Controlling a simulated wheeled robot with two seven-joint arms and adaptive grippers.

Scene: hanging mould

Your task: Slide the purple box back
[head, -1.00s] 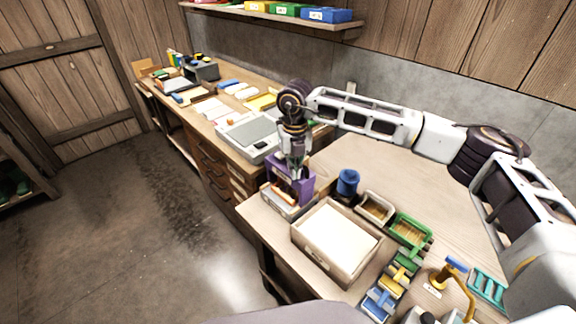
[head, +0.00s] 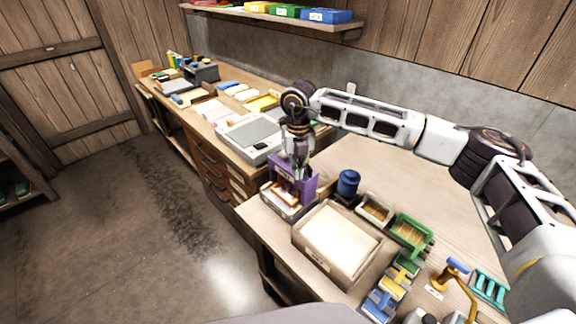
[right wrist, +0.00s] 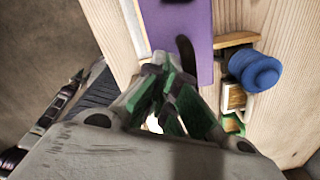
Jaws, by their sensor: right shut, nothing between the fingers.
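The purple box (head: 309,187) is at the left end of the near table, upright over a pale tray with an orange and white piece in its open front. My right gripper (head: 294,171) points down at the top of the purple box, its fingers closed and holding nothing. In the right wrist view the fingertips (right wrist: 160,68) are together right beside the purple surface (right wrist: 192,25); I cannot tell whether they touch it. The far side of the box is hidden. My left gripper is not in view.
A wooden box with a white top (head: 330,235) stands just in front. A blue knob (head: 347,183), a pale bin (head: 375,208) and a green bin (head: 411,233) stand to the right. A grey plate (head: 250,135) lies behind on the workbench. The table's back right is clear.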

